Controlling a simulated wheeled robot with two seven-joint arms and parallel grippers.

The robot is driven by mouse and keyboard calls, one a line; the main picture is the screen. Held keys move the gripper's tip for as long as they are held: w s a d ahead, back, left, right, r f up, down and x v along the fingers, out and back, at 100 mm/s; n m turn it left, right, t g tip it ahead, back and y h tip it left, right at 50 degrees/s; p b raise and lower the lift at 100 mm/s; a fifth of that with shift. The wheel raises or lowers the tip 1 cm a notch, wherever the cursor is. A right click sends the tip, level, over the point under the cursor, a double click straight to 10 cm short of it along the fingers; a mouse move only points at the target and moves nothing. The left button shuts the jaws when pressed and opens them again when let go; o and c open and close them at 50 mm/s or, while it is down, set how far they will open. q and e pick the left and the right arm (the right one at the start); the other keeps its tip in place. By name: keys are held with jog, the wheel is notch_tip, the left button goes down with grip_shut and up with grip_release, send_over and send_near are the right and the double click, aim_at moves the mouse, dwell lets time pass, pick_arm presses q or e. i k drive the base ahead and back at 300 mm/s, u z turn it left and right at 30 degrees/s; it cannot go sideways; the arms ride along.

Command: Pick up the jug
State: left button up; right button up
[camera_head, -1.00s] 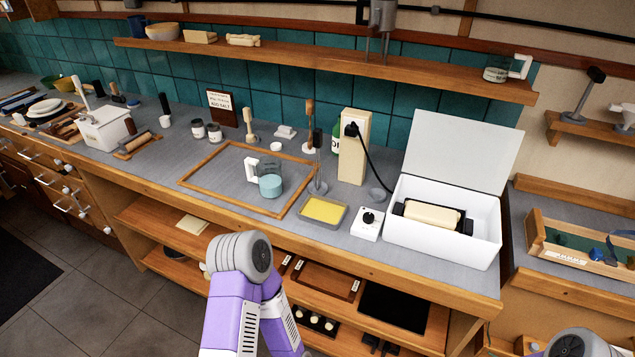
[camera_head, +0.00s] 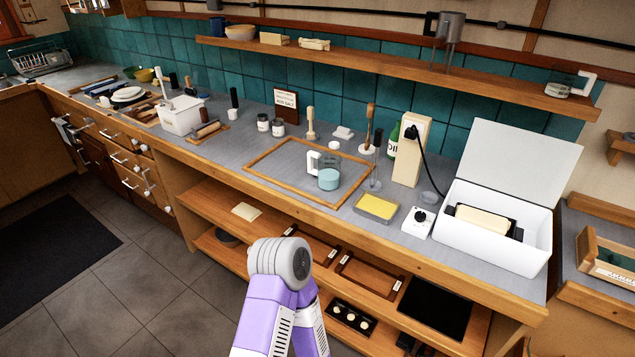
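The jug is a small clear vessel with a white handle on its left and blue-green contents (camera_head: 328,178). It stands upright on the grey counter, inside a thin wooden frame (camera_head: 262,183) that lies flat. A purple and grey arm of mine shows at the bottom middle, in front of the counter and well short of the jug. Neither gripper can be seen.
Right of the frame are a yellow sponge tray (camera_head: 377,208), a white dial box (camera_head: 418,222) and an open white box (camera_head: 490,247). A stand (camera_head: 375,170) and a green bottle (camera_head: 391,142) are behind. Open shelves run below the counter.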

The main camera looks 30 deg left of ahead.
aim_at(328, 171)
jog(key=k, duration=0.9)
jog(key=u, duration=0.75)
jog(key=i, duration=1.4)
jog(key=z, duration=0.65)
